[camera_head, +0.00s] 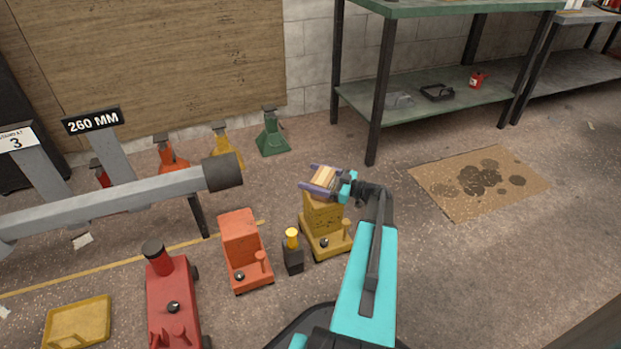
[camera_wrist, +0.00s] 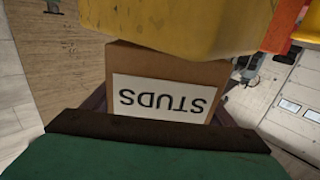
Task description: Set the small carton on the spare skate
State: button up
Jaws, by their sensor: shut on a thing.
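My gripper (camera_head: 319,180) is shut on the small carton (camera_head: 324,176), which shows tan between the jaws in the head view. In the wrist view the carton (camera_wrist: 165,85) is brown with a white label reading STUDS, upside down in the picture. The carton is at the top of a yellow block-shaped unit (camera_head: 322,216) with a low base; whether they touch cannot be told. The yellow unit (camera_wrist: 170,22) covers the carton's far part in the wrist view. No thing is clearly marked as the spare skate. A yellow tray-like piece (camera_head: 62,322) lies at the lower left.
Left of the yellow unit stand a small black jack (camera_head: 293,256), an orange unit (camera_head: 243,250) and a red unit (camera_head: 173,300). A thick grey bar (camera_head: 120,203) crosses the left side. A green shelf (camera_head: 450,100) stands behind. Floor right of my arm is clear beside the stained cardboard (camera_head: 515,188).

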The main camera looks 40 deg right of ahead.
jog(key=shift+f, duration=0.25)
jog(key=o, duration=1.7)
jog(key=shift+o, duration=0.5)
jog(key=shift+f, duration=0.15)
jog(key=p+v, duration=0.5)
jog(key=v, duration=0.9)
